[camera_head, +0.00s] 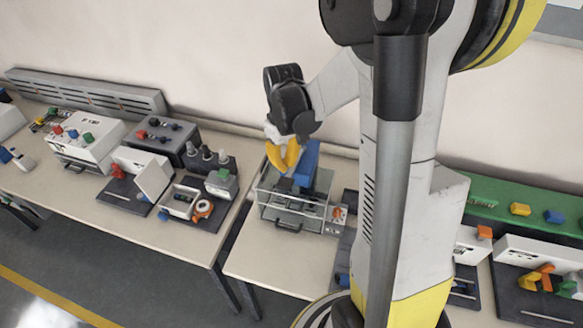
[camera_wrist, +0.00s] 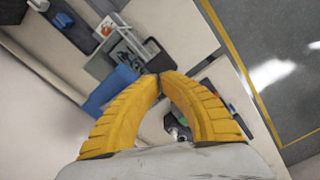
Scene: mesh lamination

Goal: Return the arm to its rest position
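My gripper (camera_head: 285,158) is at the end of my raised arm, with its yellow fingers pointing down over the right-hand table. In the wrist view the two curved fingers meet at their tips (camera_wrist: 160,75), and nothing shows between them. A blue part (camera_head: 306,165) stands up at a glass-sided device (camera_head: 292,207), just right of my gripper in the head view. In the wrist view the blue part (camera_wrist: 112,88) lies beyond the left finger, apparently outside the grip. Whether finger and blue part touch cannot be told. No rest position is marked in either view.
The left table (camera_head: 150,225) carries several devices, among them a white box (camera_head: 90,148) with coloured knobs. A gap separates the two tables. A green panel (camera_head: 500,210) with coloured blocks stands at the right. The wall (camera_head: 200,60) is behind. My arm hides part of the right table.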

